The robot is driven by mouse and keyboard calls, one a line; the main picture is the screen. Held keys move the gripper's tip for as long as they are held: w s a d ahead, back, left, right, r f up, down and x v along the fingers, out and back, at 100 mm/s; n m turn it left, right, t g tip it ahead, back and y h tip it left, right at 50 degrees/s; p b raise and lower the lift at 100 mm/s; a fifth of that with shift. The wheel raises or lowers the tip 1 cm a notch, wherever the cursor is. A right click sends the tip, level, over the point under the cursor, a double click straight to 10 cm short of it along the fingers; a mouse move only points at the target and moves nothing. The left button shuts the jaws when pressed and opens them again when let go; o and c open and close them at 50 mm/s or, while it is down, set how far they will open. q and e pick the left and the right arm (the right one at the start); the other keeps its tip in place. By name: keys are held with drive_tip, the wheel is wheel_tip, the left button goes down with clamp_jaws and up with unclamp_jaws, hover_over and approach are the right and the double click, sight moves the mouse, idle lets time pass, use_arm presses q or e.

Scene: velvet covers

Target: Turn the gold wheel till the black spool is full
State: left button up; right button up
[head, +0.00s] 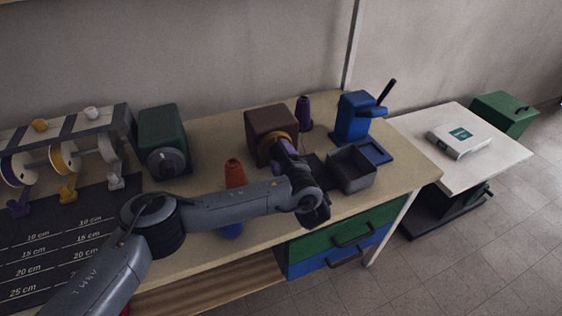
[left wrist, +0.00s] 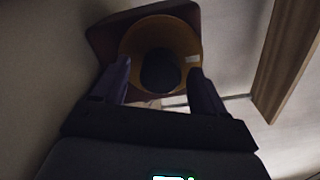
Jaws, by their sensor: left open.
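The gold wheel (head: 270,148) is on the front of a brown box (head: 262,122) at the back of the workbench, partly hidden by my left gripper. In the left wrist view the wheel (left wrist: 150,34) faces the camera, with a dark round piece (left wrist: 160,72) at its middle. My left gripper (head: 284,150) is at the front of the wheel. Its purple fingers (left wrist: 160,76) are open, one on each side of the dark piece; I cannot tell whether they touch it. I cannot make out a black spool for certain.
A dark open tray (head: 351,184) and a blue crank device (head: 352,120) are to the right. A green box (head: 163,138) stands left.

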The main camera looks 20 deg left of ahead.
use_arm(q)
drive_tip(key=shift+w+a, duration=0.1)
drive_tip(key=c, duration=1.1)
drive_tip(key=shift+o, duration=0.2)
drive_tip(key=shift+r+m, duration=0.1)
drive_tip(key=shift+m, duration=0.3)
